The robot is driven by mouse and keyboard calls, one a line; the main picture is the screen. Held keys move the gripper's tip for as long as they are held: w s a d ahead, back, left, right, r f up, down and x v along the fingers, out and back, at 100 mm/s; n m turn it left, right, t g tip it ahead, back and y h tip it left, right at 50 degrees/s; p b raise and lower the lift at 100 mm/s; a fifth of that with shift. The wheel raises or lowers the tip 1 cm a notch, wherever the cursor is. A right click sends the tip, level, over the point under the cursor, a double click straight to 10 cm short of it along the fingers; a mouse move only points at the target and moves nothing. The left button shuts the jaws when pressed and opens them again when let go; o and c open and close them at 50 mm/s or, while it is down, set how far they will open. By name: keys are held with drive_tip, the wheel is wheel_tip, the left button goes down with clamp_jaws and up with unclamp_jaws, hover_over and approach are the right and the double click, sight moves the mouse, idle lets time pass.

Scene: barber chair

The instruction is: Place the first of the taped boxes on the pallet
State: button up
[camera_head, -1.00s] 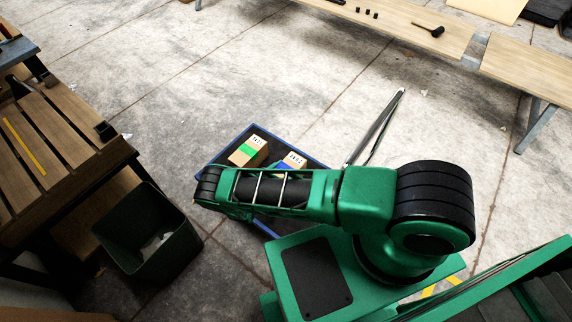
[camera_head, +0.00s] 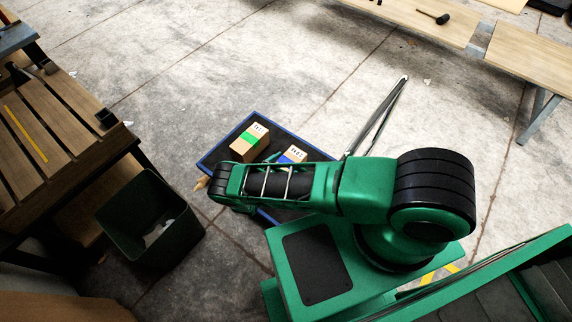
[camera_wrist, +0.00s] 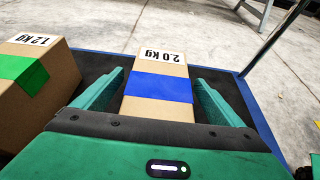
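A cardboard box with blue tape and a 2.0 kg label (camera_wrist: 157,85) lies on a low, dark, blue-rimmed platform (camera_wrist: 255,108). My gripper (camera_wrist: 160,78) is open, with its green fingers on either side of this box and narrow gaps showing. A box with green tape and a 1.2 kg label (camera_wrist: 38,85) is beside it on the left. A slatted wooden surface (camera_head: 50,145), possibly the pallet, is at the left.
A dark green bin (camera_head: 150,220) with pale scraps stands between the slatted surface and the platform. A metal handle (camera_head: 375,118) rises at the platform's right. A long wooden bench (camera_head: 420,20) crosses the top right. Concrete floor between is clear.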

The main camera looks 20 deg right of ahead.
drive_tip(key=shift+f, duration=0.2)
drive_tip(key=shift+s+a, duration=0.1)
drive_tip(key=shift+a, duration=0.2)
drive_tip(key=v, duration=1)
drive_tip(key=shift+r, duration=0.2)
drive_tip(key=shift+a, duration=0.1)
